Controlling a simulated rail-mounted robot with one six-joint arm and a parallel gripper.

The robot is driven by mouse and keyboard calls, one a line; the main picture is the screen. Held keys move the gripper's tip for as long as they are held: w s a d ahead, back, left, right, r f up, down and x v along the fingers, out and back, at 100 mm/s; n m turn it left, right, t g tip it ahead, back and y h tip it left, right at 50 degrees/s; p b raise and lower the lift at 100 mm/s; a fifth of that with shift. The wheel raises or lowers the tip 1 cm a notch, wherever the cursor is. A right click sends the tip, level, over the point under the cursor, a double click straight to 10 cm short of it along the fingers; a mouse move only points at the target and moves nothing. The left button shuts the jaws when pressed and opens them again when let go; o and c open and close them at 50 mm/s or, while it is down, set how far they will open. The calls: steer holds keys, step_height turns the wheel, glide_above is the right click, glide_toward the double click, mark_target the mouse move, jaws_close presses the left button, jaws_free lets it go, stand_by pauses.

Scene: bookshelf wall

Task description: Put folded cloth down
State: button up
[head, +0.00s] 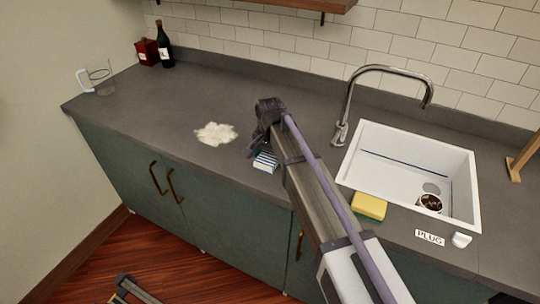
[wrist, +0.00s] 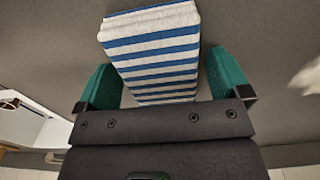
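The folded cloth, white with blue stripes (head: 265,161), is near the counter's front edge, right of the spill, in the head view. It also shows large in the wrist view (wrist: 152,50), lying between the two green fingers of my gripper (wrist: 163,78). The left finger looks close against the cloth; a thin gap seems to show by the right finger. I cannot tell whether the fingers press on it, or whether it rests fully on the counter. In the head view my gripper (head: 262,140) is right at the cloth, reaching over the counter.
A pale spill (head: 215,133) lies left of the cloth. A white sink (head: 370,172) with a faucet (head: 345,110) is at the right, and a yellow sponge (head: 369,206) at its near left corner. A bottle (head: 165,46) and a glass (head: 101,76) stand far left. The counter behind the spill is clear.

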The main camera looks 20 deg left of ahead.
mark_target(270, 154)
steer(key=shift+r, duration=0.1)
step_height(270, 154, up, 12)
steer(key=p, duration=1.2)
steer(key=s+d, duration=0.5)
steer(key=d, duration=0.7)
steer(key=s+d+n, duration=0.1)
steer(key=s+d, duration=0.5)
steer(key=d, duration=0.7)
steer(key=s+d, duration=0.5)
steer(key=d, duration=0.8)
steer(key=shift+s+n, duration=0.2)
steer(key=shift+n, duration=0.2)
steer(key=shift+o, duration=0.5)
steer(key=shift+d, duration=0.1)
